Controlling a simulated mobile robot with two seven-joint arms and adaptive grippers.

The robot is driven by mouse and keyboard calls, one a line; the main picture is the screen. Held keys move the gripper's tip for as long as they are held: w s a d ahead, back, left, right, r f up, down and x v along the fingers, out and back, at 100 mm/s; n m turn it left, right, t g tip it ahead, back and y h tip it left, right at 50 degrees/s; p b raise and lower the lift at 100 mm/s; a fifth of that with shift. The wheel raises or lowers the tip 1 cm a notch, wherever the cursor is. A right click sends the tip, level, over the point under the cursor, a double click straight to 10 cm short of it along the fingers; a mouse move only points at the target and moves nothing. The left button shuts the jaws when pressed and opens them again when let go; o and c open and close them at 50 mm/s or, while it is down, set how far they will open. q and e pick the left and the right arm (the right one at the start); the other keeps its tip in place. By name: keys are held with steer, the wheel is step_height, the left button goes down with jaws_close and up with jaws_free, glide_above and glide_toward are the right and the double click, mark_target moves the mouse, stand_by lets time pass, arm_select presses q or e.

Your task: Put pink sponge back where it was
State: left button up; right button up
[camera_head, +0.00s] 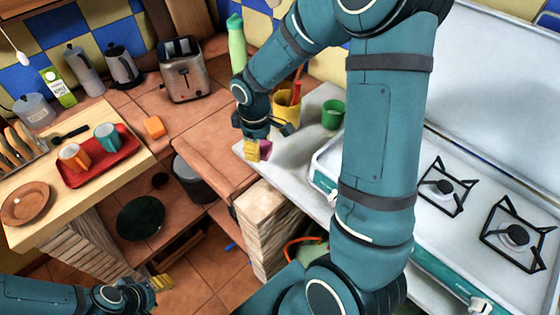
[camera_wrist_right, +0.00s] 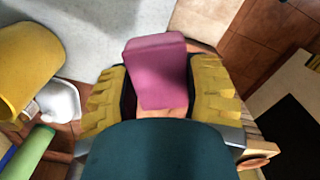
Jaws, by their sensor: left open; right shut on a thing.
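The pink sponge (camera_wrist_right: 158,68) is held between the yellow fingers of my right gripper (camera_wrist_right: 160,92) in the right wrist view. In the head view the sponge (camera_head: 265,149) shows partly behind a finger of my right gripper (camera_head: 257,150), over the left edge of the light worktop. Whether it touches the surface I cannot tell. My left gripper (camera_head: 160,283) is open and empty at the lower left, in front of the wooden counter.
A yellow cup (camera_head: 287,106) with utensils and a green cup (camera_head: 333,113) stand close behind the right gripper. A green bottle (camera_head: 237,45) stands at the back.

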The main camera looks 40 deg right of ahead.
mark_target(280, 162)
steer(key=s+d+r+n, duration=0.2)
steer(key=d+r+n, duration=0.1)
steer(key=d, duration=0.3)
steer(key=shift+n, duration=0.3)
step_height(280, 162, down, 10)
steer(key=shift+w+f+b, duration=0.1)
steer(key=shift+b, duration=1.05)
steer(key=shift+f, duration=0.15)
steer(key=o, duration=1)
steer(key=shift+c, duration=0.2)
